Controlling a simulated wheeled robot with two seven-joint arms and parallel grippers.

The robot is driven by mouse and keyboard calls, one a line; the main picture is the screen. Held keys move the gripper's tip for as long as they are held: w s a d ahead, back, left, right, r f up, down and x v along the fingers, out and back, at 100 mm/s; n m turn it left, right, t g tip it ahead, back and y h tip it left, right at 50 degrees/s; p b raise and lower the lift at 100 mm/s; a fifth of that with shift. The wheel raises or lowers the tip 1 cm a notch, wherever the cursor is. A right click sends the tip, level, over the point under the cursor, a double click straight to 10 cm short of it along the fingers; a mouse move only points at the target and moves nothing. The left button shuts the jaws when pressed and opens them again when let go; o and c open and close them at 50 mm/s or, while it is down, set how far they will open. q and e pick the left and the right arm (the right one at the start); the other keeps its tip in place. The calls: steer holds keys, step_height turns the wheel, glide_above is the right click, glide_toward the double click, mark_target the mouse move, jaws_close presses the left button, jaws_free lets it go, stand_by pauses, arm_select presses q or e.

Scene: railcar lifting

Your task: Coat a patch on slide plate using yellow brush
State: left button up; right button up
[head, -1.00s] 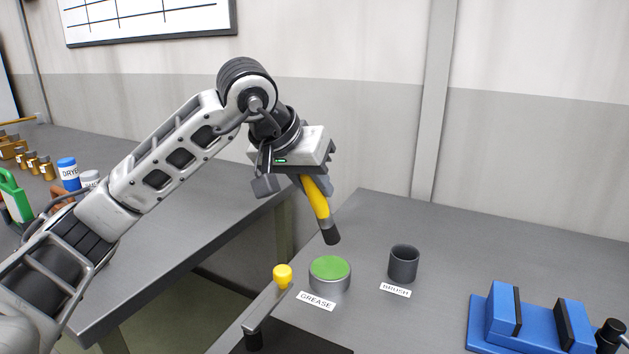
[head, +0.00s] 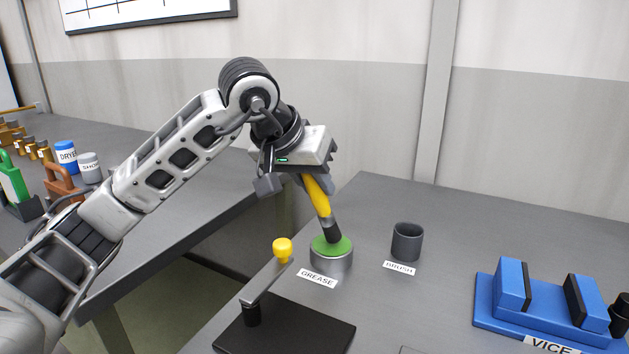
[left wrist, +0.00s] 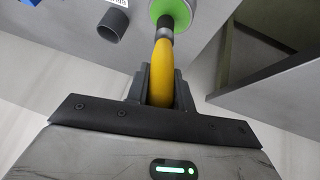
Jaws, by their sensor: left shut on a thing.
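My left gripper (head: 312,182) is shut on the yellow brush (head: 317,197), holding it tilted with its dark bristle end down. The brush tip meets the green top of the grease tin (head: 331,259) in the head view and appears to touch it. In the left wrist view the yellow handle (left wrist: 162,75) sits between the fingers (left wrist: 160,88), with its tip over the green grease (left wrist: 172,10). The slide plate cannot be made out for certain; a dark flat plate (head: 310,335) lies at the front of the table. My right gripper is not in view.
The empty dark brush cup (head: 407,242) stands right of the tin. A lever with a yellow knob (head: 282,250) rises in front of the tin. A blue vice (head: 512,290) is at the right. A second bench (head: 200,230) holds cans and tools at the left.

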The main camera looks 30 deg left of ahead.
arm_select(q)
steer(key=shift+f+b, duration=0.35)
steer(key=shift+f, duration=0.2)
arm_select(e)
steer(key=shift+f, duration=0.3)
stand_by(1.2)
arm_select(q)
step_height(320, 180, up, 2)
steer(key=shift+r+p, duration=0.15)
steer(key=shift+p, duration=0.85)
step_height(320, 180, up, 3)
steer(key=shift+f+p, duration=0.1)
steer(key=shift+p, duration=1.05)
steer(key=shift+r+p, duration=0.85)
steer(key=shift+r, duration=0.25)
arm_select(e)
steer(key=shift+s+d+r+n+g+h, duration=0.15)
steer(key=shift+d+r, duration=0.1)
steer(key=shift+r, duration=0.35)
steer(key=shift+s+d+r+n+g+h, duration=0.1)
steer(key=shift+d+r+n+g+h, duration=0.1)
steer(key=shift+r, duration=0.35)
